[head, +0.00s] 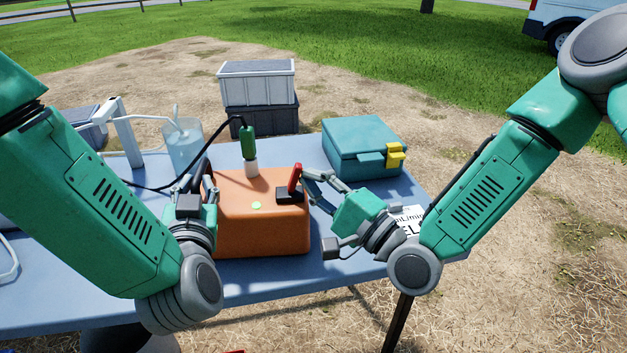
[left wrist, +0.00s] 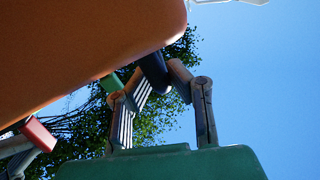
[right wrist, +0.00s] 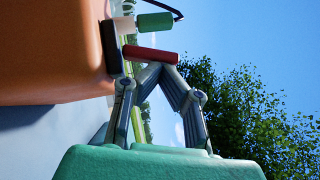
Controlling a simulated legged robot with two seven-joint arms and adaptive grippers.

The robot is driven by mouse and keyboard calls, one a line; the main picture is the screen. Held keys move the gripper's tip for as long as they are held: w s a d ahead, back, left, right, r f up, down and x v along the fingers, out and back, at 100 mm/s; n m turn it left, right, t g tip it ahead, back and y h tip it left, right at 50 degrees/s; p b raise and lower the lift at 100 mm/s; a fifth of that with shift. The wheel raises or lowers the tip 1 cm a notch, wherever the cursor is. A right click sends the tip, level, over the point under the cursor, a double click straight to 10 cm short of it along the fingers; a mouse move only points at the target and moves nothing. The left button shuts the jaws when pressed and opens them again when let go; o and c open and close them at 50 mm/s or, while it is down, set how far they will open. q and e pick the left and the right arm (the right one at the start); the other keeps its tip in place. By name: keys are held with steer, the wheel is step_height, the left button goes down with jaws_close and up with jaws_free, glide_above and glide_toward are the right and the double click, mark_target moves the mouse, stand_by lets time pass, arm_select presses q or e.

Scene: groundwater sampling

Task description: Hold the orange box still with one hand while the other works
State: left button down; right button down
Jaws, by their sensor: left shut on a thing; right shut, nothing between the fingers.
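The orange box (head: 250,235) stands on the blue table. It has a light green round spot on top and a red lever (head: 295,176) on a black base (head: 290,194) at its right side. My left gripper (head: 195,180) is at the box's left side, shut on a black part (left wrist: 153,70) that looks like its handle; the grip is partly hidden. My right gripper (head: 308,178) is shut and empty beside the red lever. In the right wrist view its fingertips (right wrist: 145,70) are just by the lever (right wrist: 150,54); I cannot tell whether they touch.
A green and white fitting (head: 249,145) with a black cable stands at the box's back edge. A clear container (head: 184,150) with tubing is behind left. A teal case (head: 362,148) with a yellow latch sits at the back right. A white label card (head: 410,215) lies near my right forearm.

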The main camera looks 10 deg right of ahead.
arm_select(q)
steer(key=shift+d, duration=0.1)
arm_select(e)
steer(key=n+g, duration=0.1)
steer(key=a+r+n+g, duration=0.1)
steer(key=shift+r+n+h, duration=0.2)
steer(key=shift+n+h, duration=0.1)
arm_select(q)
steer(key=shift+r, duration=0.1)
arm_select(e)
steer(key=shift+a, duration=0.1)
steer(key=shift+f, duration=0.15)
steer(key=v, duration=0.7)
steer(key=shift+s, duration=0.15)
arm_select(q)
steer(key=c, duration=1.4)
jaws_free()
